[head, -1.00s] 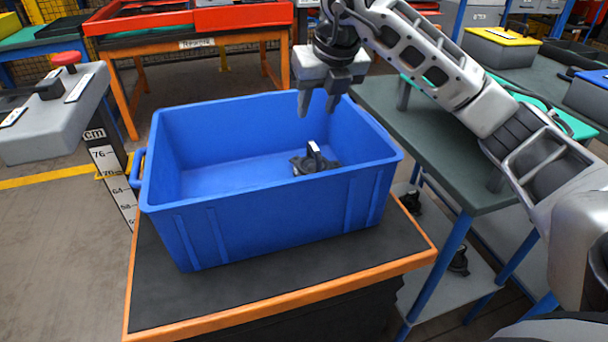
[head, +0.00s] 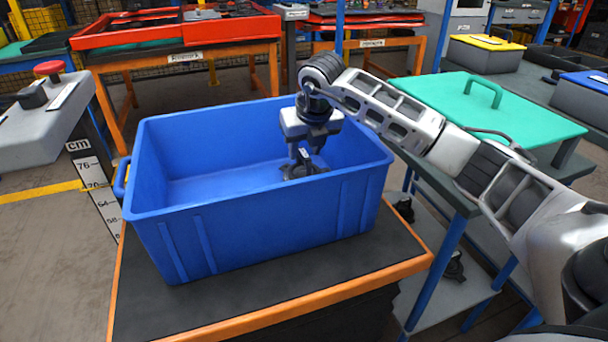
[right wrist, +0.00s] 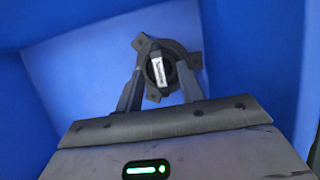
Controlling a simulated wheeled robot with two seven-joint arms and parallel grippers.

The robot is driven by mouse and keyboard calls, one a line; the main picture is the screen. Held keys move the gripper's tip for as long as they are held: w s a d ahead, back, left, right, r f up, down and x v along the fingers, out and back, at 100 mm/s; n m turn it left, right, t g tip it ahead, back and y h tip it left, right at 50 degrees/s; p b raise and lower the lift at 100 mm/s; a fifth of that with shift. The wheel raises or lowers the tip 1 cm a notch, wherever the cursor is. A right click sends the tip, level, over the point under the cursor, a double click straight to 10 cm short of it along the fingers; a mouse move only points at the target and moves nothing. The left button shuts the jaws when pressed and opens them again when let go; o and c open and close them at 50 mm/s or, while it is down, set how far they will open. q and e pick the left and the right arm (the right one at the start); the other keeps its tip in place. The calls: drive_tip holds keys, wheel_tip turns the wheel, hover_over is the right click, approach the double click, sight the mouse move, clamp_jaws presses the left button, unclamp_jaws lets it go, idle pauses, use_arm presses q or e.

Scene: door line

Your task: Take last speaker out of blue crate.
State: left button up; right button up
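The blue crate (head: 250,219) stands on a black-topped stand in the head view. One dark speaker (head: 303,171) with flanged corners lies on the crate floor, near the right side; no other speaker shows inside. My right gripper (head: 304,158) is lowered inside the crate, just over the speaker. In the right wrist view its two fingers (right wrist: 160,82) are apart, one on each side of the speaker's round body (right wrist: 160,68) and its pale upright bar. I cannot tell whether they touch it. My left gripper is not in view.
The stand (head: 260,290) has an orange edge. To the right is a dark table with a teal lid (head: 510,105) on top and a lower shelf holding dark parts. A grey box with a red button (head: 48,68) is at the left. Orange workbenches stand behind.

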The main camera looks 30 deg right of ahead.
drive_tip(key=x, duration=0.2)
drive_tip(key=shift+w+f, duration=0.15)
drive_tip(key=shift+f, duration=0.1)
drive_tip(key=shift+r, duration=0.1)
clamp_jaws()
